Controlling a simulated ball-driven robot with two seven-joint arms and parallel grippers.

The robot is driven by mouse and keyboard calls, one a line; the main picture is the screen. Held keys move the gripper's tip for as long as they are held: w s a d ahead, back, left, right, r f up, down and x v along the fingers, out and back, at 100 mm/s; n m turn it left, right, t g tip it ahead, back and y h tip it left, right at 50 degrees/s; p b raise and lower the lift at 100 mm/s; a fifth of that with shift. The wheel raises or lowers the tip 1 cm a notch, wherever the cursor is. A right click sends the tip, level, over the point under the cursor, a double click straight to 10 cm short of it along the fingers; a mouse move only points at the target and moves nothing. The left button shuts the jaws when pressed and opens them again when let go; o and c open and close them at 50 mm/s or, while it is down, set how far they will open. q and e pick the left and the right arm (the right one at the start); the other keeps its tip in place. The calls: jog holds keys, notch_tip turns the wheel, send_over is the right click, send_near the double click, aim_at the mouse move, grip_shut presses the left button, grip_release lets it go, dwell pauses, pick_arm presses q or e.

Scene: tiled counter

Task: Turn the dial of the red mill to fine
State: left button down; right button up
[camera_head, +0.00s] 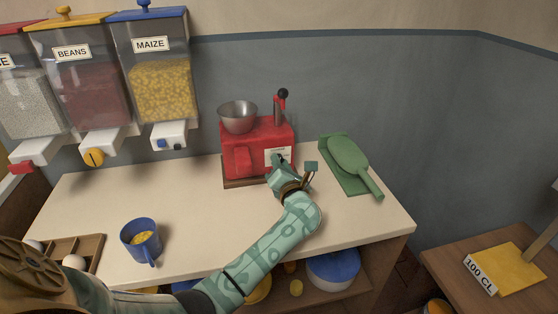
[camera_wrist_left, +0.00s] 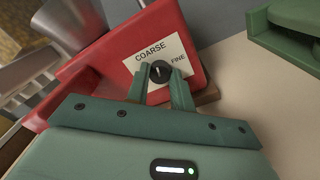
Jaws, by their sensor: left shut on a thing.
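The red mill (camera_head: 243,144) stands on a wooden base at the back of the counter, with a metal bowl on top and a black-knobbed lever. In the left wrist view the mill's front (camera_wrist_left: 110,65) bears a white plate (camera_wrist_left: 151,51) reading COARSE at left and FINE at right. The black dial (camera_wrist_left: 160,70) sits between the words; its pale mark points roughly upward, between them. My left gripper (camera_wrist_left: 162,84) is shut on the dial, a finger on each side. In the head view my left gripper (camera_head: 279,168) hides the dial. My right gripper is not in view.
A green scoop (camera_head: 347,155) lies on a green board right of the mill. A blue mug (camera_head: 140,239) with yellow kernels stands at the front left, near a wooden egg tray (camera_head: 92,246). Dispensers, including maize (camera_head: 162,90), hang at the back left. The central counter is clear.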

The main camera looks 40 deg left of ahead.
pick_arm(q)
jog(key=m+p, duration=0.1)
jog(key=m, duration=0.1)
jog(key=m+p, duration=0.1)
jog(key=p, duration=0.1)
jog(key=shift+r+m, duration=0.2)
jog(key=shift+m, duration=0.2)
jog(key=m+p, duration=0.2)
jog(key=m, duration=0.1)
jog(key=shift+f+m+p, duration=0.1)
jog(key=shift+m+p, duration=0.2)
jog(key=m+p, duration=0.2)
jog(key=m, duration=0.1)
jog(key=shift+d+f+m, duration=0.1)
jog(key=shift+m, duration=0.3)
jog(key=shift+f+m+t+p, duration=0.15)
jog(key=shift+m+p, duration=0.25)
jog(key=shift+m, duration=0.7)
jog(key=shift+m+t+p, duration=0.15)
jog(key=shift+m+p, duration=0.25)
jog(key=shift+m, duration=0.7)
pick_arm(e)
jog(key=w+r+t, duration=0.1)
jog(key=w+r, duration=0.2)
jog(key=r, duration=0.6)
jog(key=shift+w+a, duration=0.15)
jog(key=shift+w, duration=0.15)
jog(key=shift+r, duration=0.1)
pick_arm(q)
jog(key=shift+s, duration=0.1)
